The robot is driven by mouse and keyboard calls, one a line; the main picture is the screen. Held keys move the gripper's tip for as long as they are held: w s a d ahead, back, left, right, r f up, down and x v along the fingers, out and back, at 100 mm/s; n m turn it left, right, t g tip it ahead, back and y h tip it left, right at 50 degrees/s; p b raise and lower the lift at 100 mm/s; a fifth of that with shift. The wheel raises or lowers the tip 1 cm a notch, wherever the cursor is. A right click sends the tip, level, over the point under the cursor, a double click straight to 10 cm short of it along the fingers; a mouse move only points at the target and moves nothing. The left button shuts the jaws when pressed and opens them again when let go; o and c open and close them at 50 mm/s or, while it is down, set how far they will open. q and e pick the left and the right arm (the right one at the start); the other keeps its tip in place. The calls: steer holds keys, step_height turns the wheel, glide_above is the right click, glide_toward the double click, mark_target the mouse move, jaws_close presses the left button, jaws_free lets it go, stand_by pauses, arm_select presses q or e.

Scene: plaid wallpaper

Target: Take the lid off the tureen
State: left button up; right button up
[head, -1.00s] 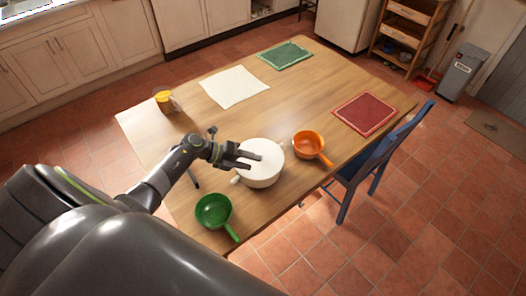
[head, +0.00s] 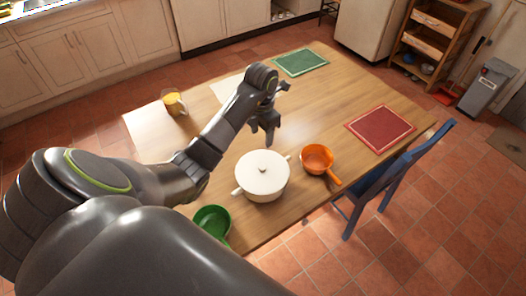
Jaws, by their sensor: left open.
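The white tureen (head: 258,194) stands on the wooden table with two side handles. Its white lid (head: 268,163) sits on top, with a small knob at its middle. My left gripper (head: 262,137) is above the table just behind the tureen, pointing down, open and empty. It appears apart from the lid. My right gripper is not in view.
An orange pan (head: 317,157) is right of the tureen; a green pan (head: 212,218), partly hidden by my arm, is front left. A yellow-filled mug (head: 174,103), a cream mat (head: 227,89), a green mat (head: 300,62) and a red mat (head: 380,128) lie around. A blue chair (head: 397,172) stands at right.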

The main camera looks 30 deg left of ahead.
arm_select(q)
steer(key=b, duration=1)
glide_above(263, 166)
steer(key=f, duration=1)
steer(key=shift+s+a+f, duration=0.1)
steer(key=shift+s+f, duration=0.1)
steer(key=shift+f, duration=0.65)
steer(key=shift+f+p, duration=0.4)
steer(key=shift+f, duration=1.95)
steer(key=shift+c, duration=0.4)
steer(key=c, duration=0.9)
steer(key=shift+w+r, duration=0.1)
jaws_close()
steer(key=shift+r, duration=0.1)
